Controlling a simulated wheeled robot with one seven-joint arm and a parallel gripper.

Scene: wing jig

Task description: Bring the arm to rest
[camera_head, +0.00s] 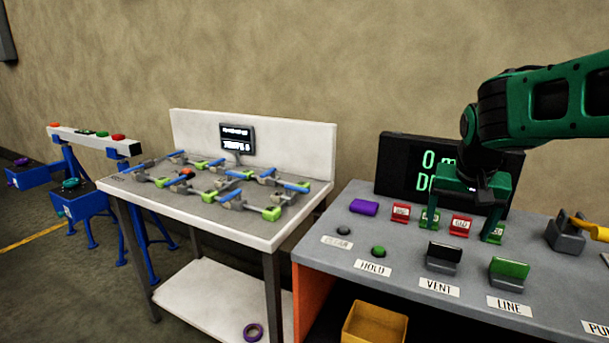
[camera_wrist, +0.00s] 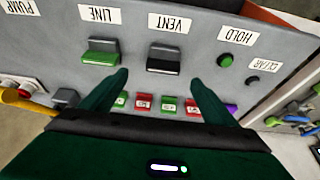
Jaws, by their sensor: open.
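My gripper (camera_head: 463,215) is open and empty above the grey control panel (camera_head: 345,262) at the right in the head view. Its fingers point down near a row of small red and green tags. In the wrist view my gripper (camera_wrist: 156,80) has its two green fingers spread wide, with nothing between them but the panel's face. My arm reaches in from the right edge of the head view, bent above the panel.
A dark display (camera_head: 400,165) stands behind, partly hidden by my arm. A white table (camera_head: 250,232) with a jig stands left.

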